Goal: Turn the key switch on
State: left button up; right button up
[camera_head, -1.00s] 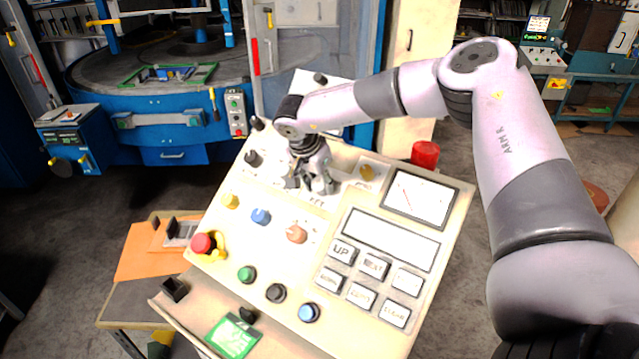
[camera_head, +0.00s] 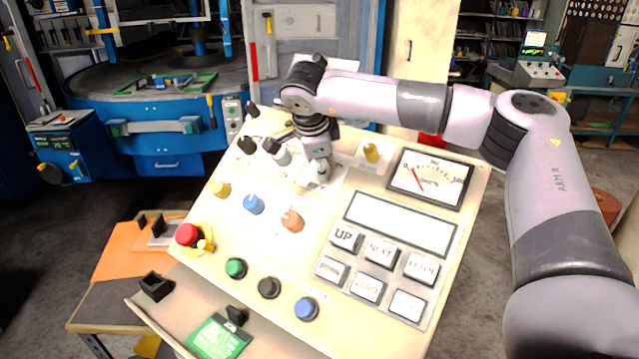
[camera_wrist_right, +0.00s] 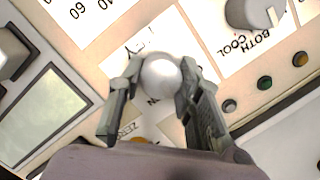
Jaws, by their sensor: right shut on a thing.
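The key switch (camera_wrist_right: 160,76) shows in the right wrist view as a pale, rounded metal piece on a white plate whose lettering is partly covered. My right gripper (camera_wrist_right: 152,95) has a finger on each side of it and is shut on it. In the head view my right gripper (camera_head: 321,168) is down at the upper middle of the sloped control panel (camera_head: 330,205), and mostly hides the switch. I cannot tell the switch's turned position. My left gripper is in neither view.
A dial meter (camera_head: 432,178), a blank display (camera_head: 402,222) and push keys (camera_head: 380,252) fill the panel's right. A red emergency stop (camera_head: 187,235) is at left.

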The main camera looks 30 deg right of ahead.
jog(key=m+b, duration=0.1)
jog(key=b, duration=0.1)
jog(key=m+b, duration=0.2)
jog(key=b, duration=0.1)
jog(key=m+t+b, duration=0.1)
jog(key=m+b, duration=0.1)
jog(key=shift+a+f+h, duration=0.1)
jog(key=shift+f+h, duration=0.25)
jog(key=shift+h, duration=0.05)
jog(key=shift+r+m+b, duration=0.15)
jog(key=shift+m+b, duration=0.6)
jog(key=shift+b, duration=0.05)
jog(key=shift+r+m+b, duration=0.15)
jog(key=shift+m+b, duration=0.6)
jog(key=shift+b, duration=0.05)
jog(key=o, duration=1.1)
jog(key=shift+o, duration=0.2)
jog(key=v, duration=1.2)
jog(key=shift+s+a+f, duration=0.2)
jog(key=shift+s+a, duration=0.05)
